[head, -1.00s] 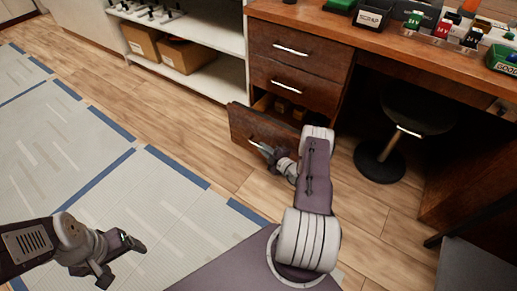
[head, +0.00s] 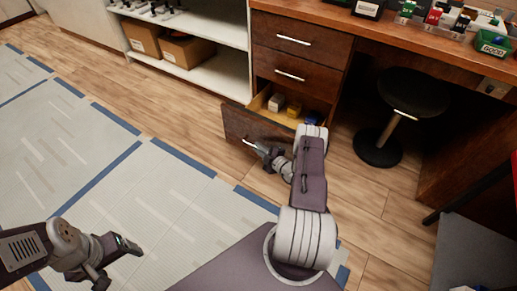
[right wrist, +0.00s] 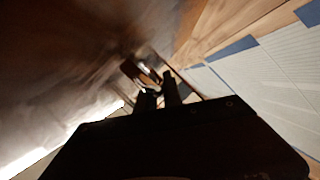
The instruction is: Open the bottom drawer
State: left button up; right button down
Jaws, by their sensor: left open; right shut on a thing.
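The bottom drawer (head: 240,124) of the wooden desk pedestal is pulled part way out, with several small boxes (head: 277,102) and a blue item inside. Its handle (head: 249,143) is a pale metal bar on the drawer front. My right gripper (head: 258,148) is at the handle and shut on it. In the right wrist view my right gripper (right wrist: 158,88) shows dark against the drawer front, and its grasp is hard to make out. My left gripper (head: 120,262) is open and empty above the pale floor mat, far from the drawer.
Two closed drawers (head: 300,55) are above. A stool (head: 380,148) stands right of the pedestal under the desk. A white shelf (head: 215,77) with cardboard boxes (head: 187,48) is to the left. The floor in front of the drawer is clear.

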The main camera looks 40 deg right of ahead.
jog(key=c, duration=1.8)
grip_release()
jog(key=shift+o, duration=0.2)
jog(key=shift+s, duration=0.1)
jog(key=p+v, duration=0.4)
jog(key=v, duration=0.5)
jog(key=shift+p, duration=0.35)
jog(key=shift+r, duration=0.1)
